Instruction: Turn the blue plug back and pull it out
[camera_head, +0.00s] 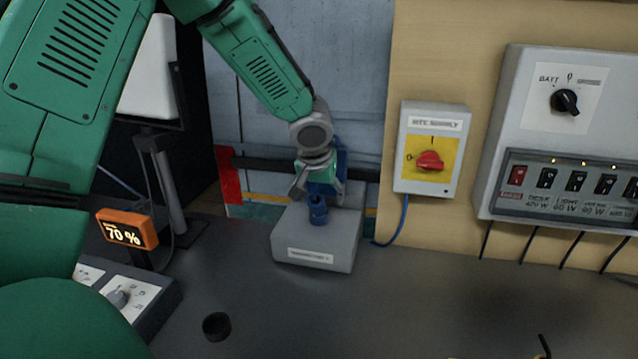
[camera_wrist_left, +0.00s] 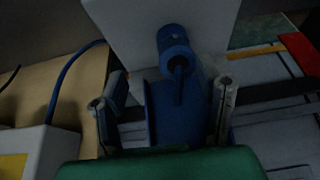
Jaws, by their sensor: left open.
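The blue plug (camera_head: 318,210) stands upright in the top of a grey box (camera_head: 320,240) with a white label on its front. In the left wrist view the blue plug (camera_wrist_left: 175,48) sticks out from the box's pale face (camera_wrist_left: 125,30). My left gripper (camera_head: 314,188) is just behind and above the plug in the head view. In the left wrist view my left gripper (camera_wrist_left: 170,82) has its fingers spread wide, with no grip on the plug. My right gripper is not in view.
A switch box with a red knob (camera_head: 430,160) and a panel of switches (camera_head: 566,180) are on the wall at right. An orange 70 % display (camera_head: 127,230) stands at left. A dark round cap (camera_head: 216,326) lies on the bench. The front middle is otherwise clear.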

